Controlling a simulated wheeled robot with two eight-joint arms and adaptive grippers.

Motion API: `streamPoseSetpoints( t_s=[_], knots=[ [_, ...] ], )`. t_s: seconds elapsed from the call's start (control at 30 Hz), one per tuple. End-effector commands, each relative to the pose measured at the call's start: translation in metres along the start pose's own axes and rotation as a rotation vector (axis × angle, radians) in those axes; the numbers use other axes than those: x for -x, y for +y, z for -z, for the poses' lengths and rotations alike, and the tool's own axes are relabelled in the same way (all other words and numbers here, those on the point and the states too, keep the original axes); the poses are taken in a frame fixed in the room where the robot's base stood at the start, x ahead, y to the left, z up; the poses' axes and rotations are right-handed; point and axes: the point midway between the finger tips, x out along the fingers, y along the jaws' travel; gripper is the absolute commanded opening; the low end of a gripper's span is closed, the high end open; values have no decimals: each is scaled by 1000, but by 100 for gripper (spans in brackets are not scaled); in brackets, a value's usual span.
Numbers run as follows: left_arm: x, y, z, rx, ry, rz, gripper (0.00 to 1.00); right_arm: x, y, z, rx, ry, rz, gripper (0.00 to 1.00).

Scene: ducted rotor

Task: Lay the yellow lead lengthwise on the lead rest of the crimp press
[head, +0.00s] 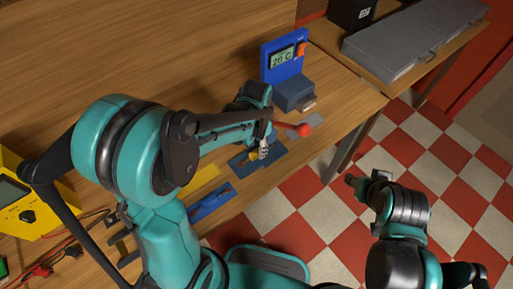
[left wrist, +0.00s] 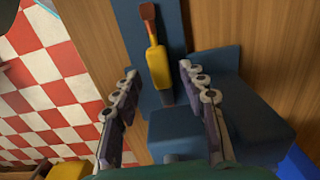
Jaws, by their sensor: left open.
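The yellow lead (left wrist: 158,67) shows in the left wrist view with a reddish-brown end at the top and a thin grey end at the bottom. It appears to lie lengthwise along a narrow dark-blue strip (left wrist: 150,100); whether it touches the strip is unclear. In the head view a bit of the lead (head: 253,155) shows beside my left gripper (head: 264,150). That gripper is open, its fingers apart on either side of the lead's lower part. Blue blocks (left wrist: 188,130) adjoin the strip, seemingly the crimp press. My right gripper (head: 353,181) is over the floor, its jaws unclear.
A red ball knob (head: 304,130) is close to my left gripper. A blue display unit (head: 284,58) and a blue-grey box (head: 294,92) stand behind.

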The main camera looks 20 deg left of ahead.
Motion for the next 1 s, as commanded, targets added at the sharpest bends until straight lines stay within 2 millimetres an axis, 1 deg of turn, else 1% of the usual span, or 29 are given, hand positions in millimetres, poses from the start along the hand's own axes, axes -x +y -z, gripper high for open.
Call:
streamPoseSetpoints(
  t_s=[0.03,0.1,0.3,0.4,0.53,0.63,0.77,0.9,1.0],
  knots=[
    [14,0,0,0,0,0,42,5,0,4,0,0,0,40],
    [30,0,0,0,0,0,42,9,0,7,0,0,0,40],
    [74,0,0,0,0,0,42,19,0,14,0,0,0,40],
    [89,0,0,0,0,0,42,22,0,16,0,0,0,40],
    [100,0,0,1,1,0,42,24,0,17,0,0,0,40],
    [108,1,-5,21,17,10,42,24,0,17,0,0,0,40],
    [122,5,-24,114,93,53,42,24,0,17,0,0,0,40],
    [139,12,-54,278,234,116,42,24,0,17,0,0,0,40],
    [145,17,-75,397,345,154,42,24,0,17,0,0,0,40]
  ],
)
